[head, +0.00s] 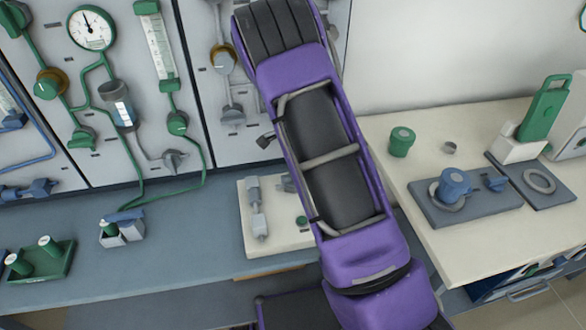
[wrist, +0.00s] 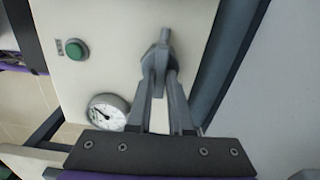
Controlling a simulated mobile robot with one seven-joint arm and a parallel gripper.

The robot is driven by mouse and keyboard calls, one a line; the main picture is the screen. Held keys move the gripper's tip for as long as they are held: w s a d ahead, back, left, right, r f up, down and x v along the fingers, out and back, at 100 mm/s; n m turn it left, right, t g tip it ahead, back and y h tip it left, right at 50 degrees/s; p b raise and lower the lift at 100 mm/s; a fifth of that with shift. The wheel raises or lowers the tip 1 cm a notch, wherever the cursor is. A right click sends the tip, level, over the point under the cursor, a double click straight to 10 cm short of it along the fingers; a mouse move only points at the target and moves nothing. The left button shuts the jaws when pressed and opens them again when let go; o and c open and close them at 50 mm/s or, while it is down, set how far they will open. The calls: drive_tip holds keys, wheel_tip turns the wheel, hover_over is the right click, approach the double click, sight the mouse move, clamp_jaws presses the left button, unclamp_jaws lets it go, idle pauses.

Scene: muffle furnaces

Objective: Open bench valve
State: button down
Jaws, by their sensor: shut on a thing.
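The bench valve (wrist: 164,36) shows in the wrist view as a small grey handle on a pale panel (wrist: 110,25). My gripper (wrist: 160,62) has its two grey fingers closed on this handle, and the fingertips hide part of it. How far the handle is turned cannot be told. In the head view the pale panel (head: 262,241) lies on the blue-grey bench. My purple arm covers its right side, so the valve and my gripper are mostly hidden there.
A green button (wrist: 76,49) and a round gauge (wrist: 108,111) sit on the panel beside my gripper. A grey fitting (head: 257,208) is on its left part. A wall panel with gauges (head: 92,28) stands behind. A cream bench (head: 440,210) with several items is at right.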

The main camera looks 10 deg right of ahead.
drive_tip(key=shift+m, duration=0.5)
drive_tip(key=c, duration=0.8)
unclamp_jaws()
wheel_tip(320, 180, up, 18)
drive_tip(key=shift+f+p, duration=0.25)
drive_tip(key=shift+p, duration=0.6)
